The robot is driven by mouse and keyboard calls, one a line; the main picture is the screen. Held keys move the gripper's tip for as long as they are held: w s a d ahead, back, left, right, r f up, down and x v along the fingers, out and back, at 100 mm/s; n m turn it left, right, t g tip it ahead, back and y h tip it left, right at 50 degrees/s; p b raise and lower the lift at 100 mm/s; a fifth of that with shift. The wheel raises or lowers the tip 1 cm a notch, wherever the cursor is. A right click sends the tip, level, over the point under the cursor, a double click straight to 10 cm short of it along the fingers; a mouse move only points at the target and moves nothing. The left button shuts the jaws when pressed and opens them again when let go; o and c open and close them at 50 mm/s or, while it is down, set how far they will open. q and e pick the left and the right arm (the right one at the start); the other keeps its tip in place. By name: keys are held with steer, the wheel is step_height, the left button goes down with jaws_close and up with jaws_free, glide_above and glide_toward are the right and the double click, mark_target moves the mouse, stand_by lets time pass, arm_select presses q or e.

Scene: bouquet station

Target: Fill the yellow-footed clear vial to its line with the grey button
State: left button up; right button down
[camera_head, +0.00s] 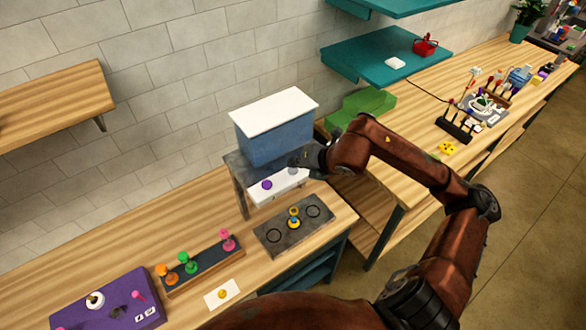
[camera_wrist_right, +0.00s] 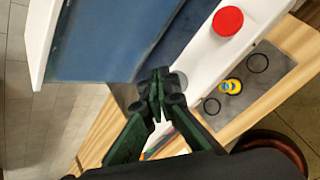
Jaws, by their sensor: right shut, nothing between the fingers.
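The yellow-footed vial (camera_head: 294,218) stands upright on the dark grey plate (camera_head: 272,240), between two ring marks; it also shows in the right wrist view (camera_wrist_right: 232,87). Its fill level is too small to tell. The grey button (camera_head: 292,171) is on the white panel (camera_head: 283,190) below the blue tank. My right gripper (camera_head: 299,163) is shut and empty beside this button. In the right wrist view its fingertips (camera_wrist_right: 160,84) partly cover the grey button (camera_wrist_right: 180,80); I cannot tell whether they touch. My left gripper is not in view.
The blue tank (camera_head: 270,139) has a white lid. A rack with orange, green and pink pieces (camera_head: 201,264) and a purple tray (camera_head: 75,308) lie left.

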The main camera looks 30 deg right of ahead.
mark_target(294, 171)
steer(key=shift+r, duration=0.2)
steer(key=shift+r+p, duration=0.95)
steer(key=shift+r, duration=1.55)
steer(key=shift+a+f, duration=0.1)
stand_by(0.4)
